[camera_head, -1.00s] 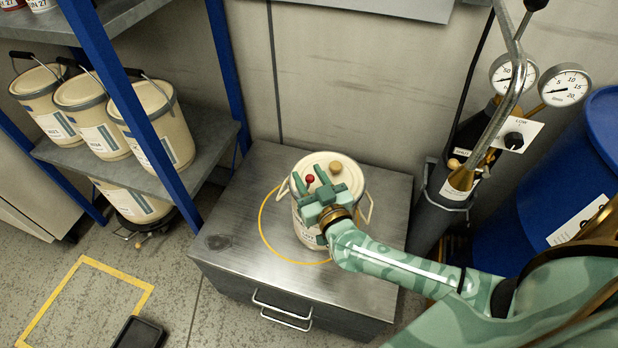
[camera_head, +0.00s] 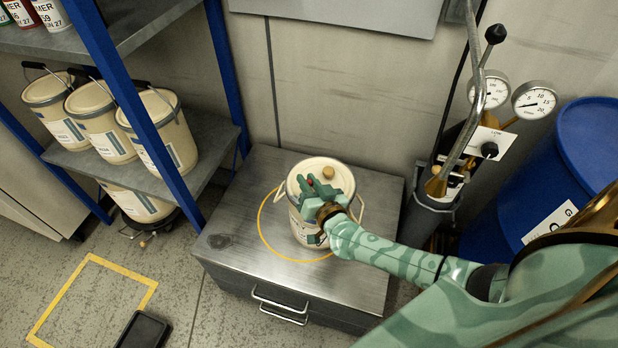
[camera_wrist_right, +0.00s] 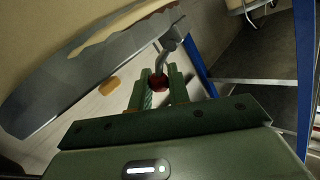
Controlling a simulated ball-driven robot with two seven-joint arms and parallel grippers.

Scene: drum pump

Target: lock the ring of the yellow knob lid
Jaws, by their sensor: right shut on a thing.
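A cream can (camera_head: 297,226) stands on the metal cabinet, inside a yellow circle. Its pale lid (camera_head: 311,166) carries a tan-yellow knob (camera_head: 328,171), which also shows in the right wrist view (camera_wrist_right: 108,87). A red ball (camera_wrist_right: 159,83) sits on the end of a bent grey lever (camera_wrist_right: 166,58) at the lid's ring. My right gripper (camera_head: 314,186) is over the near left part of the lid, its fingers shut on the red ball. The gripper hides part of the lid and ring in the head view. My left gripper is not in view.
The metal cabinet (camera_head: 226,263) has free top around the can. Shelves with cream buckets (camera_head: 106,124) stand left behind blue posts. A gas cylinder with gauges (camera_head: 534,103) and a blue drum (camera_head: 585,140) stand right. A dark tray (camera_head: 143,331) lies on the floor.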

